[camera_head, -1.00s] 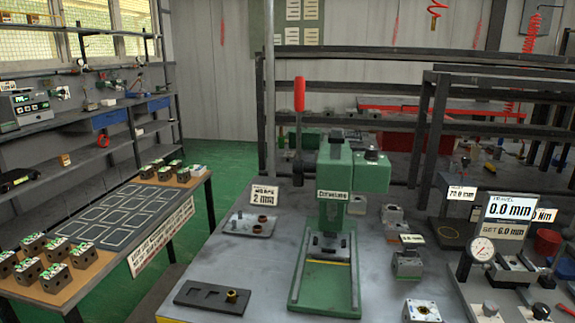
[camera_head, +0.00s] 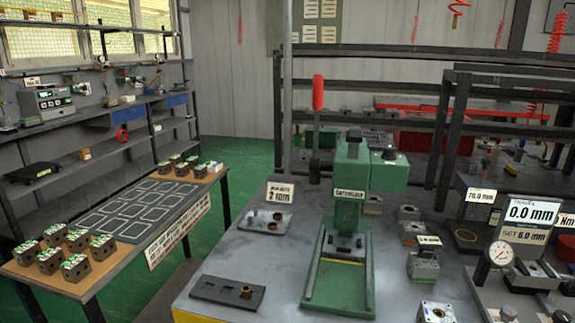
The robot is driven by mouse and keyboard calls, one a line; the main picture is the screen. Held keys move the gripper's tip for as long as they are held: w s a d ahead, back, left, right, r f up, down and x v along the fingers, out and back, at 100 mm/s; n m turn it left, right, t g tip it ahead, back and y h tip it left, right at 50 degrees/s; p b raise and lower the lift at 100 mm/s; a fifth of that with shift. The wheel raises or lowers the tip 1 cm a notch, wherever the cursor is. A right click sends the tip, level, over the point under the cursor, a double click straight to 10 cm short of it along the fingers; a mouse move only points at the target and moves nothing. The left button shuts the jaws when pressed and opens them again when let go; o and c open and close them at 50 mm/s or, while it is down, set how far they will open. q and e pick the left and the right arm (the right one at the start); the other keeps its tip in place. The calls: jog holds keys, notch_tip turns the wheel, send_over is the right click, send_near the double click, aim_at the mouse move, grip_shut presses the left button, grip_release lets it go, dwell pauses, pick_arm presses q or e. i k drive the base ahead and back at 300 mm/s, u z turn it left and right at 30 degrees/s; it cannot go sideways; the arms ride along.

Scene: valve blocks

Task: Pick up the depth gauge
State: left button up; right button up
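I cannot pick out the depth gauge with certainty. A round white dial gauge (camera_head: 499,254) stands at the right edge of the bench, below a display (camera_head: 532,211) reading 0.0 mm and a sign (camera_head: 524,236) reading SET 6.0 mm. Neither of my grippers shows in the view.
A green press (camera_head: 345,220) with a red-handled lever stands mid-bench. A dark holed plate (camera_head: 228,291) lies at the front left, and a metal plate (camera_head: 264,220) with small bushings behind it. Several valve blocks (camera_head: 76,240) sit on the left table. Green floor shows between the tables.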

aim_at(426, 246)
jog(key=k, duration=0.4)
jog(key=u, duration=0.35)
jog(key=i, duration=0.5)
jog(key=z, duration=1.3)
